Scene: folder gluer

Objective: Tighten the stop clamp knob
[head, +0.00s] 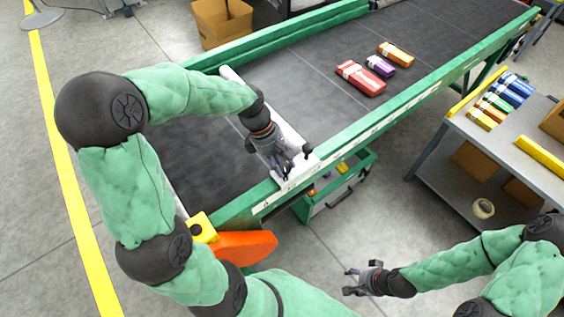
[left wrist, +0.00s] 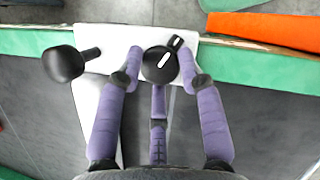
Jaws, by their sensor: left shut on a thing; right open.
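The stop clamp is a white plate (head: 301,172) on the green near rail of the conveyor; it also shows in the left wrist view (left wrist: 117,38). A round black knob (left wrist: 158,65) with a white pointer mark sits on it. My left gripper (head: 284,171) is over the plate, with its purple fingers (left wrist: 160,72) shut on the knob from both sides. In the head view the gripper largely hides this knob. A black ball-ended handle (left wrist: 66,63) stands beside it on the same plate. My right gripper (head: 350,281) is open and empty over the floor.
A white stop bar (head: 284,128) crosses the dark belt (head: 300,68). Red, purple and orange cartons (head: 360,78) lie farther up the belt. An orange guard (head: 243,246) is at the near corner. A grey table (head: 508,137) with coloured boxes stands at the right.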

